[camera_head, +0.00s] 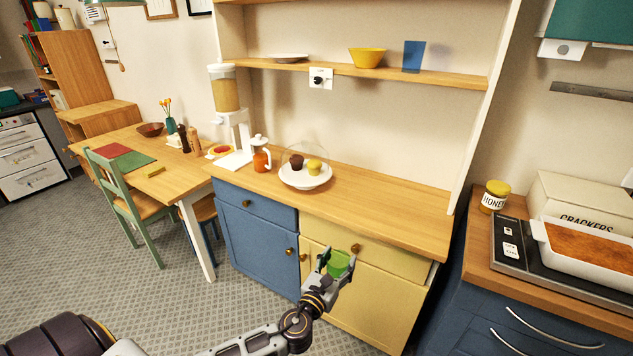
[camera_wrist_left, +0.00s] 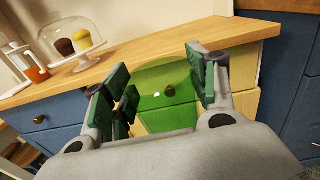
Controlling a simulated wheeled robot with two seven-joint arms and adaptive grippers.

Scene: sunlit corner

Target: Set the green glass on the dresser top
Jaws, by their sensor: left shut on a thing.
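The green glass (camera_head: 338,263) is a clear green tumbler, held between the fingers of my left gripper (camera_head: 337,257). It is in front of the dresser's yellow drawer, outside the front edge of the top. In the left wrist view the glass (camera_wrist_left: 165,98) sits between the green finger pads of that gripper (camera_wrist_left: 158,78), and the yellow front shows through it. The wooden dresser top (camera_head: 385,212) shows beyond the gripper, with a wide bare part at its right. My right gripper is in neither view.
On the dresser top stand a white plate with cupcakes under a clear dome (camera_head: 305,177), an orange press (camera_head: 261,158) and a cereal dispenser (camera_head: 228,110). A shelf (camera_head: 400,76) hangs above. At right, a counter holds a honey jar (camera_head: 495,196) and a cracker box (camera_head: 580,205).

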